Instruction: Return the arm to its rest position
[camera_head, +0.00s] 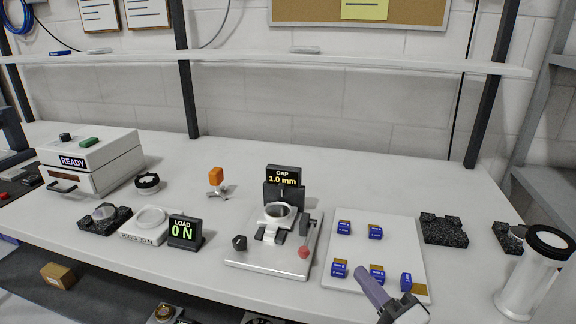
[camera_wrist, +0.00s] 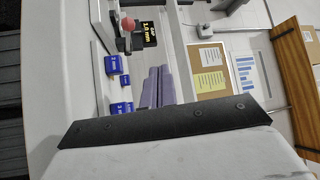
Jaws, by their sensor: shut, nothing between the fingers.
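My gripper (camera_head: 364,276) is at the front of the white tray in the head view, beside the blue blocks. Its purple fingers also show in the wrist view (camera_wrist: 160,70), side by side and shut with nothing between them. The mirror fixture (camera_head: 245,262) stands left of the gripper, with a round part (camera_head: 279,211) seated in it. Its lever has a red knob (camera_head: 303,252), which also shows in the wrist view (camera_wrist: 128,24). Its display (camera_head: 283,176) reads GAP 1.0 mm.
Several blue blocks (camera_head: 376,232) stand on the white tray (camera_head: 395,254), close to my gripper. A load display (camera_head: 185,230) reads 0 N. A box marked READY (camera_head: 100,160) is at left. A white cylinder (camera_head: 527,280) stands at right. The back strip of bench is mostly clear.

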